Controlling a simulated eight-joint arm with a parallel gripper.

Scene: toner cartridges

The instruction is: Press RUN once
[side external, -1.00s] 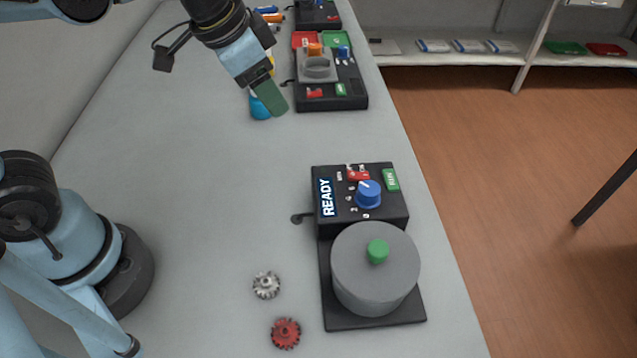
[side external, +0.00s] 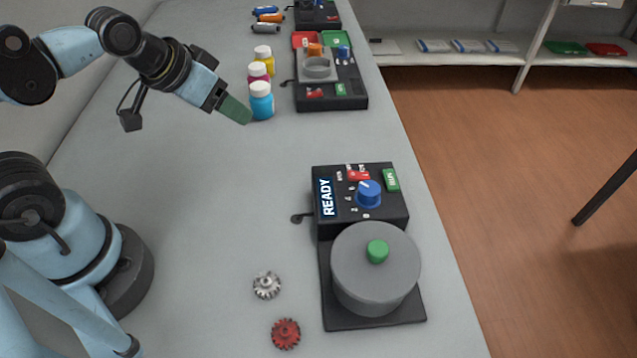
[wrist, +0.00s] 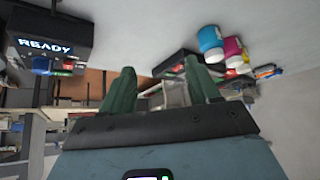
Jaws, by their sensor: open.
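The green button marked RUN (side external: 391,180) sits at the right edge of the black control box (side external: 338,233) of the near machine. The box's display (side external: 326,197) reads READY; it also shows at the upper left of the wrist view (wrist: 45,47). A blue knob (side external: 369,194) and a small red switch (side external: 357,175) are beside the button. My gripper (side external: 243,115) is raised over the bench, left of and behind the box, well apart from the button. In the wrist view its two green fingers (wrist: 160,88) are spread with nothing between them.
A grey drum with a green knob (side external: 378,252) stands in front of the box. Several capped bottles (side external: 262,101) stand near my gripper, beside a second black machine (side external: 330,104). A silver gear (side external: 267,285) and a red gear (side external: 286,333) lie at the front. The mid-bench is clear.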

